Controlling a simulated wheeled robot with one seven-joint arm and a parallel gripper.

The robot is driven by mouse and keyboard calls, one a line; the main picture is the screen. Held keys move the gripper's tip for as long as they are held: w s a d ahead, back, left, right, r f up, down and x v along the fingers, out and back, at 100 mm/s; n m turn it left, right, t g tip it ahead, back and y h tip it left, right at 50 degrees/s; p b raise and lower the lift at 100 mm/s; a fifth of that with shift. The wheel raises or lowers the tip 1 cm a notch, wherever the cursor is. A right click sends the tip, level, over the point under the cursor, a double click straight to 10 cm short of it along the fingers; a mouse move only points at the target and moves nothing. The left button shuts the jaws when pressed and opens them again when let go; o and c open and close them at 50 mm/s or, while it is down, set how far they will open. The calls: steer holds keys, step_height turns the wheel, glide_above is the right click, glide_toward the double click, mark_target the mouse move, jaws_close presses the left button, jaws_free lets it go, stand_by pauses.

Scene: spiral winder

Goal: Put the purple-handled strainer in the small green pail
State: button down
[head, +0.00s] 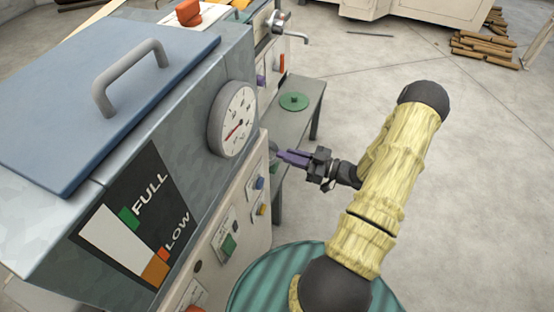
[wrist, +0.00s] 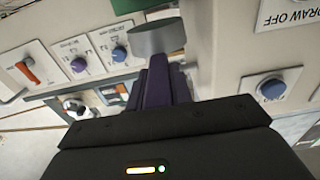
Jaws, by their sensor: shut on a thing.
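My gripper (head: 288,156) reaches left beside the machine's front, over the side of a low grey bench. In the wrist view my gripper (wrist: 165,72) is shut on the strainer's purple handle (wrist: 157,82). The strainer's grey round cup (wrist: 157,38) sticks out beyond the fingertips, close to the machine's pale panel. Its inside is not visible. In the head view the cup is mostly hidden by the machine's edge.
A green disc with a knob (head: 294,102) lies on the grey bench (head: 312,92). The large machine (head: 235,215), with dial, knobs and buttons, fills the left. A ribbed teal drum top (head: 262,285) is at the bottom. Floor at right is open; wood pieces (head: 485,48) lie far off.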

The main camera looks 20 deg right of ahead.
mark_target(279, 152)
steer(key=x, duration=0.4)
steer(key=shift+w, duration=0.1)
steer(key=shift+w+a, duration=0.3)
steer(key=shift+w+a+f+b, duration=0.1)
steer(key=shift+f+b, duration=0.35)
steer(key=shift+f, duration=0.45)
steer(key=shift+w+a+f+b, duration=0.15)
steer(key=shift+f+b, duration=0.3)
steer(key=shift+f, duration=0.4)
steer(key=shift+f, duration=0.35)
steer(key=shift+f+b, duration=0.3)
steer(key=shift+b, duration=0.1)
